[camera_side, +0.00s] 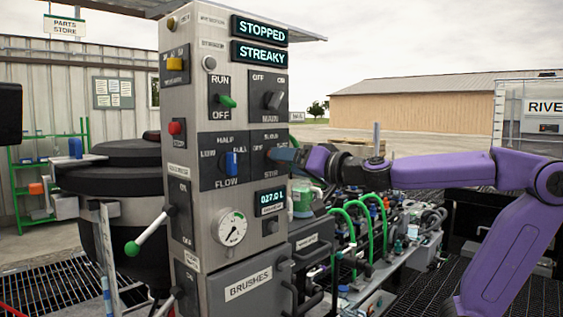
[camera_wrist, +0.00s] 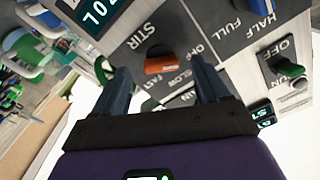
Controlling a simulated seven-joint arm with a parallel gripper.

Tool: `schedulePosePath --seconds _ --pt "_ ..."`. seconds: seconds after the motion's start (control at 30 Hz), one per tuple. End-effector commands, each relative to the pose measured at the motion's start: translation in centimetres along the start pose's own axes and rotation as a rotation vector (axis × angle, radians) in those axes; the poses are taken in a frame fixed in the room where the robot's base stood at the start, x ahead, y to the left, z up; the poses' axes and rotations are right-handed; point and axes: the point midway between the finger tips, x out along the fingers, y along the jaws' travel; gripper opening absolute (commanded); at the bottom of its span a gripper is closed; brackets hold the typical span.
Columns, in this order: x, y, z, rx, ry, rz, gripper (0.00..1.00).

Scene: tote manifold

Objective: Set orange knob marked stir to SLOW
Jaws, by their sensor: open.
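The orange knob (camera_wrist: 167,65) marked STIR sits on a dark plate in the wrist view. The plate carries the words OFF, SLOW and FAST beside the knob. The knob's bar lies nearly across the picture; I cannot tell which label it points to. My gripper (camera_wrist: 160,70) is open, with one dark finger to the left of the knob and one to the right, and light gaps between.
Close by on the panel are the blue FLOW knob (camera_side: 231,162), the grey MAIN knob (camera_side: 274,100), the green RUN/OFF knob (camera_side: 227,102) and a lit 027.0 L display (camera_side: 271,198). Screens read STOPPED (camera_side: 260,30) and STREAKY (camera_side: 260,54). Green hoses (camera_side: 346,235) lie below my arm.

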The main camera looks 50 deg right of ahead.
Motion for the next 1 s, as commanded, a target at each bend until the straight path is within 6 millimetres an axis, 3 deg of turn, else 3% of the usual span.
schedulePosePath --seconds 0.3,0.7,0.9,1.0 --pt "2.9 0.0 0.0 -0.001 -0.001 0.000 0.74" --pt "3.3 0.0 0.0 0.000 0.000 -0.001 0.74" --pt "3.3 0.0 0.0 0.000 0.000 -0.001 0.18" --pt "3.3 0.0 0.0 0.001 0.000 -0.001 0.18"
